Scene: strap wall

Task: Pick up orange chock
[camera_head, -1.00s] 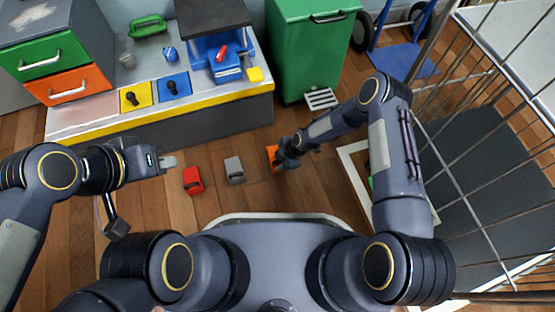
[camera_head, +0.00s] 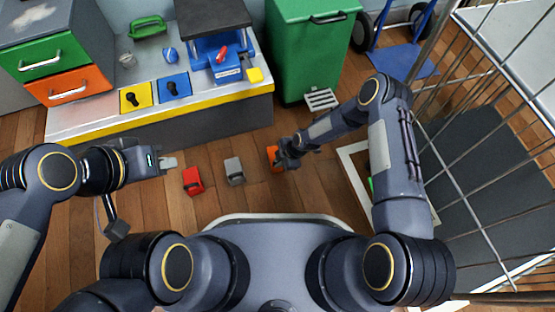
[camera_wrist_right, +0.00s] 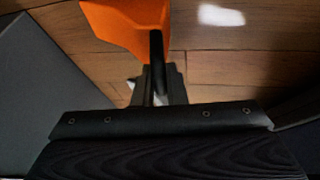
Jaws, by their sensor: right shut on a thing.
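The orange chock (camera_head: 272,155) is on or just above the wooden floor, to the right of the grey chock; the head view does not show which. It also fills the upper part of the right wrist view (camera_wrist_right: 125,20). My right gripper (camera_head: 284,160) is shut on it, with a dark finger (camera_wrist_right: 158,65) against its side in the wrist view. The gripper hides part of the chock in the head view. My left gripper (camera_head: 168,162) is above the floor at left, empty, with its fingertips seen close together; its opening is unclear.
A red chock (camera_head: 193,181) and a grey chock (camera_head: 234,171) lie on the floor between my grippers. A white floor frame (camera_head: 350,165) and a wire cage (camera_head: 480,150) stand to the right. A low bench (camera_head: 160,130) and a green bin (camera_head: 310,50) stand behind.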

